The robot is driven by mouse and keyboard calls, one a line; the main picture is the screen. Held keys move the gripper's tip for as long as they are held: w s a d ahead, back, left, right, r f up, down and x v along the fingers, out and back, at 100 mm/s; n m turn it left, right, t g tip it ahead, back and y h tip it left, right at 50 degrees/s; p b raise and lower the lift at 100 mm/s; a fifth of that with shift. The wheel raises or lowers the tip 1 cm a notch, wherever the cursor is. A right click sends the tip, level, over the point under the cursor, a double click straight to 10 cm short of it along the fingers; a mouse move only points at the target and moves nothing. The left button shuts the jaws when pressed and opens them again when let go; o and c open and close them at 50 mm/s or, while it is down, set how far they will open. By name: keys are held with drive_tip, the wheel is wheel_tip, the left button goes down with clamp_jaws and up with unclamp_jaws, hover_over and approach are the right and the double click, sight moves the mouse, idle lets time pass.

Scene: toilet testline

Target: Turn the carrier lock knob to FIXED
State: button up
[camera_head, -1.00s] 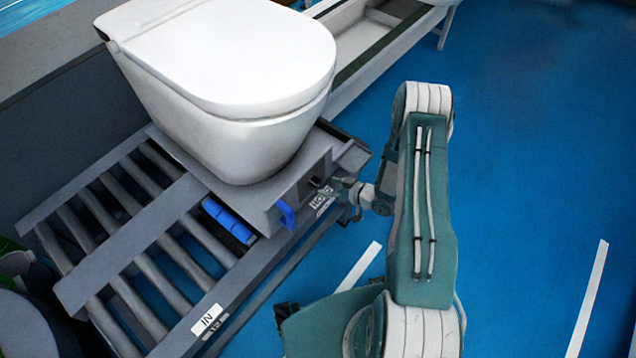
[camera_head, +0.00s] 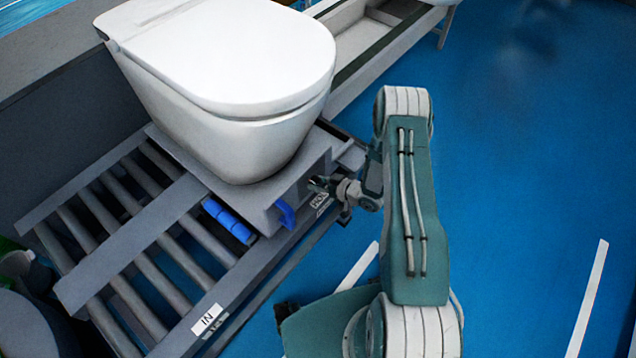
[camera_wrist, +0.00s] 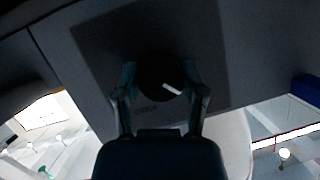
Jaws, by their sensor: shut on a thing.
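The carrier lock knob (camera_wrist: 158,78) is a dark round knob with a white pointer line, on a dark plate (camera_wrist: 95,45) in the wrist view. The pointer slants down to the right in that view. My gripper (camera_wrist: 160,92) has one finger on each side of the knob and is shut on it. In the head view my gripper (camera_head: 325,184) is at the front side of the grey carrier (camera_head: 262,208), below the toilet. The knob is hidden there by the gripper. Faint lettering below the knob is too dark to read.
A white toilet (camera_head: 225,70) stands on the carrier above my gripper. A roller conveyor (camera_head: 130,235) with an "IN" label (camera_head: 207,319) lies to the left. The blue floor (camera_head: 530,180) is clear at right.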

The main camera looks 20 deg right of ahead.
drive_tip(key=shift+d+f+m+y, duration=0.1)
drive_tip(key=shift+m+y, duration=0.6)
drive_tip(key=shift+m, duration=0.4)
drive_tip(key=m+y, duration=0.2)
drive_tip(key=m, duration=0.1)
drive_tip(key=shift+g, duration=0.4)
drive_tip(key=m+y, duration=0.1)
drive_tip(key=m, duration=0.3)
drive_tip(key=shift+f+y, duration=0.1)
drive_tip(key=shift+y, duration=0.3)
drive_tip(key=shift+s+m+t+y, duration=0.1)
drive_tip(key=shift+m+t+y, duration=0.5)
drive_tip(key=shift+m, duration=1.1)
drive_tip(key=o, duration=1.1)
drive_tip(key=shift+f, duration=0.1)
drive_tip(key=shift+o, duration=0.2)
